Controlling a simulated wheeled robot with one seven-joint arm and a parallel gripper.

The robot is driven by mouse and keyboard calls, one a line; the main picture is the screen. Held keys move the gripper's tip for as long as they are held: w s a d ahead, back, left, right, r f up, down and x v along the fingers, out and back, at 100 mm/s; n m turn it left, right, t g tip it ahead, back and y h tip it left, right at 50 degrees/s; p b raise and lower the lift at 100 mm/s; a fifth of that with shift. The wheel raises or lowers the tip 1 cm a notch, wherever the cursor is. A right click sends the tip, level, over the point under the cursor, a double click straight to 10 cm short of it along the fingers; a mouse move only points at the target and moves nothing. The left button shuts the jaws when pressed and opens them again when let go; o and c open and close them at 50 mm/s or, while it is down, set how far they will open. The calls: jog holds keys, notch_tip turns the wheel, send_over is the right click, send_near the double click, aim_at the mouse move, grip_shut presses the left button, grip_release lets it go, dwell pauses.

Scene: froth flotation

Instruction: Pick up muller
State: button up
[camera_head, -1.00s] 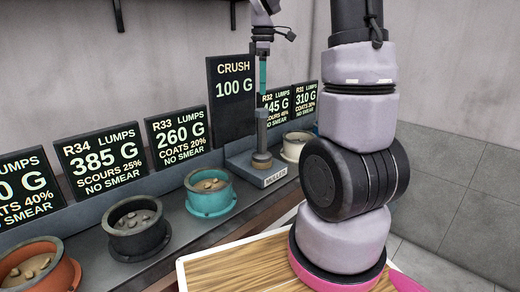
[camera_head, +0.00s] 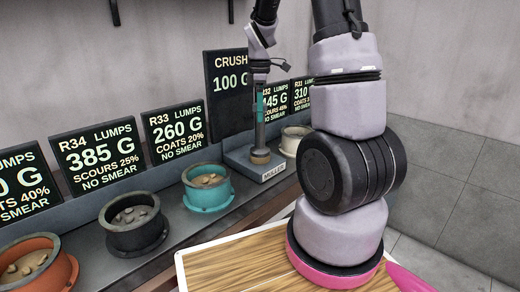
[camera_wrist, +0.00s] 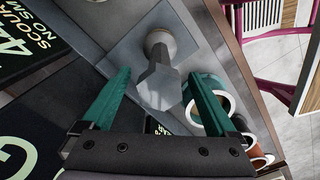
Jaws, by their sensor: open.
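The muller (camera_head: 260,139) stands upright on a grey stand labelled MULLER (camera_head: 251,167), in front of the CRUSH sign. It has a grey shaft and a round brownish foot. In the wrist view the muller (camera_wrist: 158,82) lies between the two teal fingers of my gripper (camera_wrist: 159,75), seen from above. My gripper (camera_head: 260,101) is open and points down at the upper part of the muller. A gap shows on both sides of the shaft in the wrist view. Contact cannot be made out.
A teal pot (camera_head: 207,196), a black pot (camera_head: 134,235), an orange pot (camera_head: 52,275) and a cream pot (camera_head: 290,141) stand along the counter, with lumps seen in the nearer ones. Dark label signs (camera_head: 177,131) line the back. A wooden-topped table (camera_head: 235,262) is in front.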

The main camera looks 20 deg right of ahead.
jog(key=shift+f, duration=0.1)
grip_shut()
